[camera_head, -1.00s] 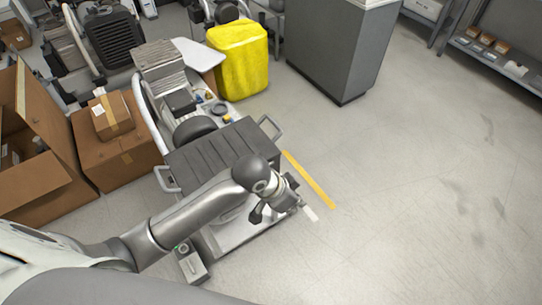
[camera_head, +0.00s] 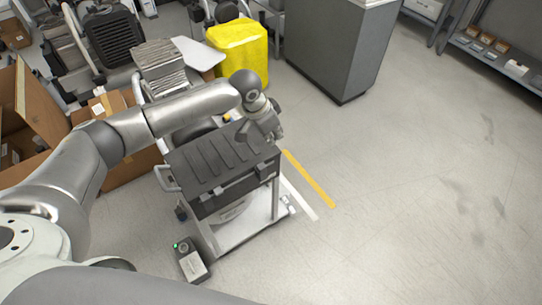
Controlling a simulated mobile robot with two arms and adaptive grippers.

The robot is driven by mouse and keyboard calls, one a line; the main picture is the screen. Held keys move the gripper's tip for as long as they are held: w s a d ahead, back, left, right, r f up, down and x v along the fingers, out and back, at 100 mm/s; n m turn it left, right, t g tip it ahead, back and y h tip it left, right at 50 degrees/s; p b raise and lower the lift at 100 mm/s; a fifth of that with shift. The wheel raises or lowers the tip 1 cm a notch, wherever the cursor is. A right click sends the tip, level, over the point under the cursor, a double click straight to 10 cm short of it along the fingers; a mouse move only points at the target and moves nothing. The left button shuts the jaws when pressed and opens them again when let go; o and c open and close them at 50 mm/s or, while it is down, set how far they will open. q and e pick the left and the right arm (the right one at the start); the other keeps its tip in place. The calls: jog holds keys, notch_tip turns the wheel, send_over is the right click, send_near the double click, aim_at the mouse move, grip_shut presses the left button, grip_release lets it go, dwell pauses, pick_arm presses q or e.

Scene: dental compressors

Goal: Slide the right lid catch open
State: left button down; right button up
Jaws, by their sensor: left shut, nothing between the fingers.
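A dark grey box with a ribbed lid (camera_head: 215,158) sits on a light wheeled cart (camera_head: 243,228). Small catches seem to show along its front edge, the right one (camera_head: 259,167) near the right front corner; they are too small to tell whether they are open or shut. My left gripper (camera_head: 277,136) is shut and empty at the lid's right rear corner, beyond the right catch. It hides the right side handle; I cannot tell whether it touches the box. My right gripper is not in view.
A small grey pedal-like box (camera_head: 191,262) with a green light is on the floor in front. Cardboard boxes (camera_head: 130,168) stand left, a yellow-covered bin (camera_head: 240,55) behind, a grey cabinet (camera_head: 335,50) at the back. The floor to the right is clear.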

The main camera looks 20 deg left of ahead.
aim_at(261, 171)
pick_arm(q)
jog(key=shift+f, duration=0.1)
notch_tip(261, 171, down, 9)
jog(key=p, duration=0.3)
jog(key=shift+s+a+f, duration=0.1)
jog(key=shift+s+a, duration=0.1)
jog(key=shift+s, duration=0.1)
dwell(0.5)
